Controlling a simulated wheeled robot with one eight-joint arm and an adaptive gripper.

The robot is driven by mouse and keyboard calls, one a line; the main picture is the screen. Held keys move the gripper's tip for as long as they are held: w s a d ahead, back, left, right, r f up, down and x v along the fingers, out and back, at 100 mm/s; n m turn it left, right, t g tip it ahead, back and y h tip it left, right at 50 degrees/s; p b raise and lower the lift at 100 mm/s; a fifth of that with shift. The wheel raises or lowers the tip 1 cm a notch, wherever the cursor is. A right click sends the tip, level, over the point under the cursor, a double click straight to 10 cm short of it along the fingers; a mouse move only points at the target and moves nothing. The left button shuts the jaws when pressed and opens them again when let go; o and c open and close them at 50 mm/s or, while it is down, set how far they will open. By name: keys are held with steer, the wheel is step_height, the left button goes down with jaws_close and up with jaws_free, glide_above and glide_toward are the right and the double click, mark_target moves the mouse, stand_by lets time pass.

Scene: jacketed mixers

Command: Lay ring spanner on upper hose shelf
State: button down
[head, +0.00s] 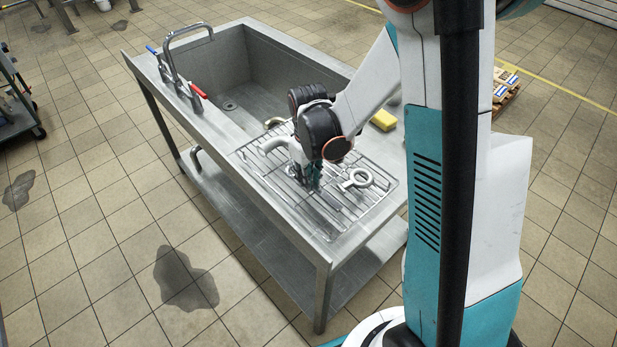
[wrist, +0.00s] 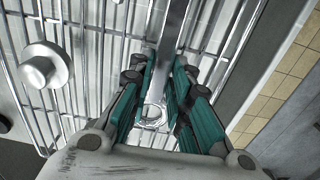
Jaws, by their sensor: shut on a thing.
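My gripper (head: 308,183) points down at the wire drain rack (head: 262,170) on the sink bench. In the wrist view, my gripper (wrist: 166,72) has its teal fingers shut on the ring spanner (wrist: 172,35). The spanner is a bright steel bar lying lengthwise between the fingers, with a ring end (wrist: 153,115) showing close to the palm. It is low over the rack; whether it still touches the wires I cannot tell. In the head view the fingers and arm mostly hide the spanner. The upper hose shelf is not recognizable in either view.
A pale ring-shaped fitting (head: 355,180) lies on the rack just right of my gripper, and a round metal piece (wrist: 43,68) lies on it in the wrist view. A yellow sponge (head: 383,120) and a tap (head: 180,60) are on the bench. Open floor surrounds it.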

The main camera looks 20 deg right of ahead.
steer(key=c, duration=1.8)
jaws_free()
steer(key=shift+f, duration=0.1)
steer(key=o, duration=0.3)
